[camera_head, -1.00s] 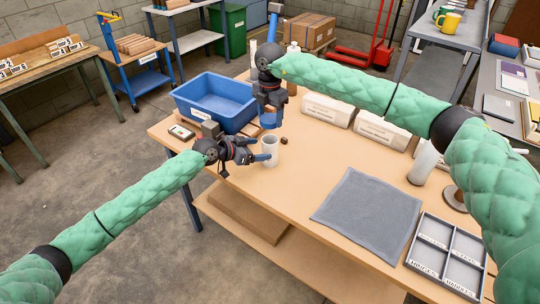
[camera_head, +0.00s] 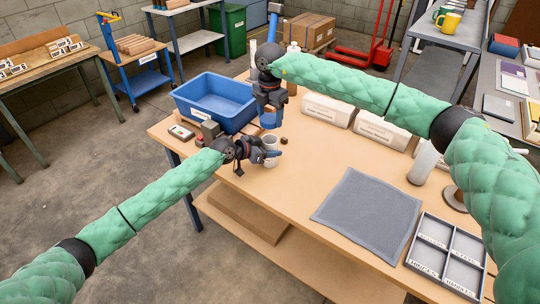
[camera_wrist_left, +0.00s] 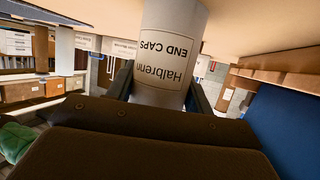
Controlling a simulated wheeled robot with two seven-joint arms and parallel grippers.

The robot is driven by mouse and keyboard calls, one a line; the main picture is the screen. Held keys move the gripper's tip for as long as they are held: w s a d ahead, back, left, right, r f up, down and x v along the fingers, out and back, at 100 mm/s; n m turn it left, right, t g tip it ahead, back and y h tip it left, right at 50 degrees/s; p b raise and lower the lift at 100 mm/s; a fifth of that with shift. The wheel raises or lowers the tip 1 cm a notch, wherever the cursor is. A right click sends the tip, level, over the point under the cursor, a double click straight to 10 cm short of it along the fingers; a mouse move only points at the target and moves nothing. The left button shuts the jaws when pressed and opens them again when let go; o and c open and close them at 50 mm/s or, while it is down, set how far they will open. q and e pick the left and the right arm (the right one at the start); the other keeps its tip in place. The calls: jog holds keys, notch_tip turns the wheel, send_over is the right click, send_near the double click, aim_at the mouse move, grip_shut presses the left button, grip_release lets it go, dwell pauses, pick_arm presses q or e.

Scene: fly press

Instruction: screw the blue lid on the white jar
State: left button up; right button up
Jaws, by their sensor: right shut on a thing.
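The white jar (camera_head: 270,142) stands upright on the wooden table. In the left wrist view the jar (camera_wrist_left: 172,40) appears upside down, its label reading "Halbrenn END CAPS". My left gripper (camera_head: 273,155) is low beside the jar, with a finger on each side of it; it looks open around the jar. The fingers hide part of the jar's lower side in the head view. My right gripper (camera_head: 270,109) points down and is shut on the blue lid (camera_head: 269,121), above and a little behind the jar, apart from it.
A blue bin (camera_head: 216,99) stands behind and left of the jar. White boxes (camera_head: 328,110) line the table's back. A grey cloth (camera_head: 368,212) and a divided tray (camera_head: 446,253) lie at right. The middle table is clear.

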pick_arm(q)
jog(key=c, duration=0.8)
pick_arm(e)
jog(key=shift+f, duration=2.45)
jog(key=shift+f, duration=0.1)
jog(key=shift+f, duration=0.8)
jog(key=shift+f, duration=0.5)
pick_arm(q)
grip_shut()
pick_arm(e)
jog(key=m, duration=0.7)
jog(key=shift+f, duration=0.1)
jog(key=m, duration=0.6)
jog(key=shift+m, duration=0.3)
